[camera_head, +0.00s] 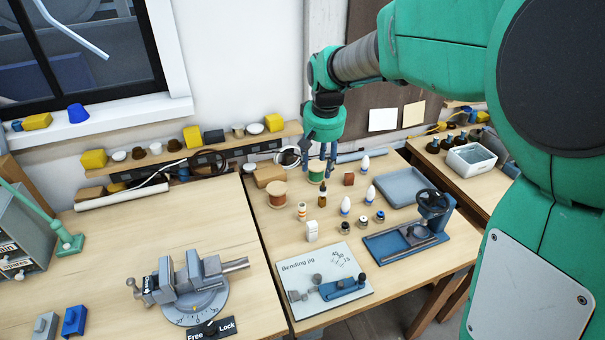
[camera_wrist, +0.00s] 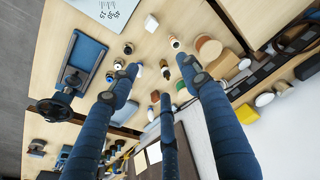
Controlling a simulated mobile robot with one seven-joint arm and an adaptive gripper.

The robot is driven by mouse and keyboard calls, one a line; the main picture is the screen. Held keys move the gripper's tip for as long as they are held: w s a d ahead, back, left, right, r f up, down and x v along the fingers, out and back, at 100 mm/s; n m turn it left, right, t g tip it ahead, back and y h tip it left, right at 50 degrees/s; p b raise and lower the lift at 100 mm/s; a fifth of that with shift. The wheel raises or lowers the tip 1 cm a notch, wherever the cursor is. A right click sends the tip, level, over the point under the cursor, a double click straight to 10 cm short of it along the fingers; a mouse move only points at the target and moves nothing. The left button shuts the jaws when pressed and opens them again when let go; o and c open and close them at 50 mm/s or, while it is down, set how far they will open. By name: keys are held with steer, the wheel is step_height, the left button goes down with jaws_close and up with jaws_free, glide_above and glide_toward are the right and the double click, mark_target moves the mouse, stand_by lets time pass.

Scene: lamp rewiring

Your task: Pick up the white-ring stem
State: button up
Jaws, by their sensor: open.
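My gripper (camera_head: 326,165) is open and points down above the back of the right-hand bench, close to the green spool (camera_head: 317,172). Its three blue fingers are spread in the wrist view (camera_wrist: 159,76), with nothing held between them. Several small parts stand on the bench in front of it: an orange-and-white banded stem (camera_head: 301,211), a dark stem (camera_head: 322,195) and three short ringed pieces (camera_head: 345,256), (camera_head: 366,224), (camera_head: 380,217). The ringed pieces also show at upper left in the wrist view (camera_wrist: 118,63). I cannot tell for sure which part is the white-ring stem.
White-tipped bulbs (camera_head: 345,206), a white box (camera_head: 311,232) and a copper spool (camera_head: 277,194) stand nearby. The bending jig board (camera_head: 330,270), a blue press (camera_head: 405,240) and a grey tray (camera_head: 402,186) border them. A vise (camera_head: 195,278) stands on the left bench.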

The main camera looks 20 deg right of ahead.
steer(key=w+d+f+g+p, duration=0.1)
steer(key=w+d+f, duration=0.1)
steer(key=w+f, duration=0.15)
steer(key=w+d+f+p, duration=0.2)
steer(key=w+d+f, duration=0.1)
steer(key=w, duration=0.2)
steer(key=m+g+p, duration=0.1)
steer(key=p, duration=0.1)
glide_above(322, 194)
steer(key=w, duration=0.1)
steer(key=f, duration=0.5)
steer(key=d+f, duration=0.1)
steer(key=f, duration=0.2)
steer(key=shift+w+f, duration=0.15)
steer(key=shift+f, duration=0.25)
steer(key=shift+f+b, duration=0.3)
steer(key=shift+f, duration=4)
steer(key=shift+f+b, duration=0.3)
steer(key=shift+f, duration=2.3)
